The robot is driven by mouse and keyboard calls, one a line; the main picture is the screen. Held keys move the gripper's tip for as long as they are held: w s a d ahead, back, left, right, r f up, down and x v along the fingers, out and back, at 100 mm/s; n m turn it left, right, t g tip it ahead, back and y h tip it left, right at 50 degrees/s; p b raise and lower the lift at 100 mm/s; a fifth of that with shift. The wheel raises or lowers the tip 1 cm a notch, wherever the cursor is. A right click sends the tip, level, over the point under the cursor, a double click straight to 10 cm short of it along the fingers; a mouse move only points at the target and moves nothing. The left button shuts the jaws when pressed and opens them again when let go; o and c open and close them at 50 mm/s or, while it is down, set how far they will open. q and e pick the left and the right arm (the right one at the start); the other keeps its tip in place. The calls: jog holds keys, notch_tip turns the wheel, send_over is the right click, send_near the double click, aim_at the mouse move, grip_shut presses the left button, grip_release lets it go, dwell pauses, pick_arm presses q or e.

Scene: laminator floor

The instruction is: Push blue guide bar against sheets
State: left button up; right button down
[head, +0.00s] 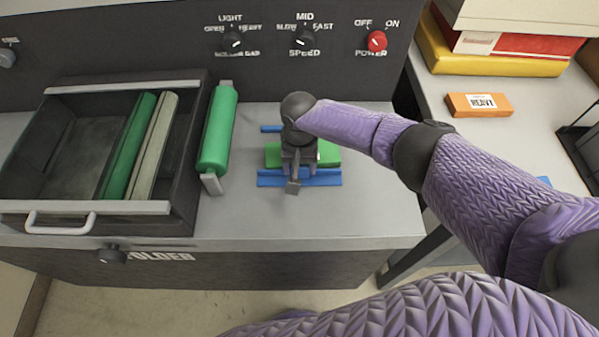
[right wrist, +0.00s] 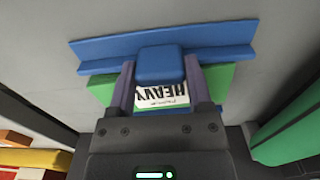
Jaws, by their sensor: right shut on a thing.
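The blue guide bar (head: 325,178) lies along the near side of the green sheets (head: 328,155) on the grey machine top. It also shows in the right wrist view (right wrist: 220,52), with a blue block-shaped knob (right wrist: 160,65) at its middle. My right gripper (head: 292,172) is shut on this knob, its fingers on either side. The sheets (right wrist: 215,82) carry a white HEAVY label (right wrist: 162,95) and lie right along the bar; they look to be touching, though the fingers hide part of the edge. My left gripper is not in view.
A second blue strip (head: 270,128) lies behind the sheets. A green roller (head: 218,130) and an open drawer (head: 60,207) with green and beige packs stand left. Control knobs and a red power knob (head: 377,41) are behind. An orange HEAVY box (head: 479,104) lies on the right table.

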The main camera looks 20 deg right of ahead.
aim_at(300, 166)
jog(key=shift+c, duration=1.2)
grip_release()
jog(key=shift+o, duration=1.2)
notch_tip(300, 166, up, 9)
jog(key=p, duration=0.3)
jog(key=shift+r+p, duration=0.15)
jog(key=shift+p, duration=0.25)
jog(key=shift+r, duration=0.3)
